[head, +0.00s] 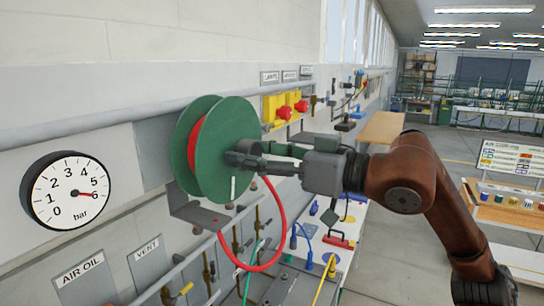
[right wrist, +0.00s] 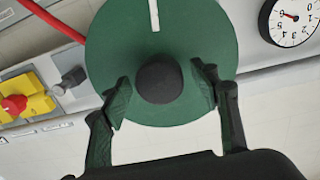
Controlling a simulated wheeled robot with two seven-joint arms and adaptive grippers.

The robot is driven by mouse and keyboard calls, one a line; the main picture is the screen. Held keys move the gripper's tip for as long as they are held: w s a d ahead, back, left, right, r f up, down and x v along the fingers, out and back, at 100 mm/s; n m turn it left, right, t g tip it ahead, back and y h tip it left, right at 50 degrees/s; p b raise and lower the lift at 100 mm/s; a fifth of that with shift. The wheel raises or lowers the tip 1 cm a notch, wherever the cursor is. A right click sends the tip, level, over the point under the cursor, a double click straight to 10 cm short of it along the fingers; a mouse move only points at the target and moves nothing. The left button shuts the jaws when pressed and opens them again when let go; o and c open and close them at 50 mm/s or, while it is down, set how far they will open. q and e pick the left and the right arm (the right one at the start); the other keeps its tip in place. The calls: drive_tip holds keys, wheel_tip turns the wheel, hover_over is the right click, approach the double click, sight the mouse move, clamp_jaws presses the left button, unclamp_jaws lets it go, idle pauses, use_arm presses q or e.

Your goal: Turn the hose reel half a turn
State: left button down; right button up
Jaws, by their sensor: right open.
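The hose reel (head: 222,125) is mounted on the wall on a grey bracket, with green discs and red hose wound between them. A dark round knob (right wrist: 160,82) sticks out from its face. A white mark (head: 233,188) on the face points down from the middle in the head view, and the mark also shows in the right wrist view (right wrist: 154,15). My right gripper (head: 250,155) is in front of the reel. In the right wrist view its open fingers (right wrist: 162,80) stand on either side of the knob, with gaps visible. My left gripper is not in view.
Red hose (head: 277,225) hangs in a loop below the reel. A pressure gauge (head: 67,190) is on the wall to the left. Yellow blocks with red knobs (head: 285,108) sit to the right, behind my gripper. Pipes and valves line the wall below.

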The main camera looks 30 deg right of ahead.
drive_tip(key=v, duration=1.1)
drive_tip(key=shift+s+d, duration=0.25)
